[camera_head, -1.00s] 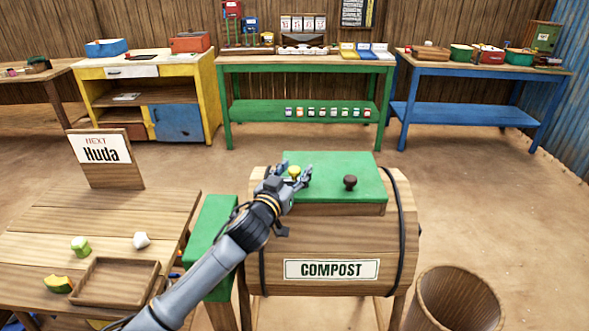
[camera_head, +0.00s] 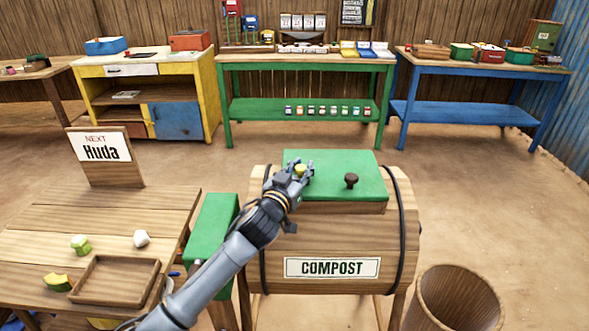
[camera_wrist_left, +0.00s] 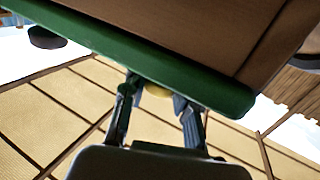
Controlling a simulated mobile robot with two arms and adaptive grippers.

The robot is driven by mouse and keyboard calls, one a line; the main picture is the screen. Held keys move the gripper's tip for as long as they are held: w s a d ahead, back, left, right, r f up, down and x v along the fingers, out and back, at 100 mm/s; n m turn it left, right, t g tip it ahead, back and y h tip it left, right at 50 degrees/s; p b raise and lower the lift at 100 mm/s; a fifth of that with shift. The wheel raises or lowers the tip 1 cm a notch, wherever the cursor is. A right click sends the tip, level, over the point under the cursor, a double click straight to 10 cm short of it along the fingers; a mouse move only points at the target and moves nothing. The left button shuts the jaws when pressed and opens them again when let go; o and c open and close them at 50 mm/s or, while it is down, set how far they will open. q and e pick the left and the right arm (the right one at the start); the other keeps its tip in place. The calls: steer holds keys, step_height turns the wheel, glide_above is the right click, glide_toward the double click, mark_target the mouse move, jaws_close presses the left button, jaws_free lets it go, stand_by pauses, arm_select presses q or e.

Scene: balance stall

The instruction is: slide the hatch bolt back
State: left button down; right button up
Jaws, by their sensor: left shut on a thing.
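The compost barrel (camera_head: 340,235) has a green hatch (camera_head: 335,163) on top. A yellow knob (camera_head: 301,168), which looks like the bolt's handle, sits near the hatch's left side. A dark brown knob (camera_head: 351,181) stands to its right. My left gripper (camera_head: 300,172) reaches in from the left and is shut on the yellow knob. In the left wrist view, a bit of the yellow knob (camera_wrist_left: 157,91) shows between the fingers, under the green edge (camera_wrist_left: 150,65). The fingers partly hide the knob, and the bolt itself cannot be made out. My right gripper is not in view.
A wooden table with a tray (camera_head: 115,280) and vegetable pieces is at the left. A green side panel (camera_head: 212,240) stands between it and the barrel. An open wooden bin (camera_head: 455,300) stands at the front right. Floor to the right is clear.

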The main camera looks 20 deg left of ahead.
arm_select(q)
steer(key=shift+w+d+f, duration=0.1)
steer(key=shift+w+d, duration=0.05)
steer(key=shift+d, duration=0.35)
steer(key=shift+w+d+f, duration=0.1)
steer(key=shift+d, duration=0.4)
steer(key=c, duration=1.3)
jaws_free()
steer(key=shift+o, duration=1.2)
steer(key=shift+s+d+r, duration=0.1)
steer(key=shift+s+r, duration=0.05)
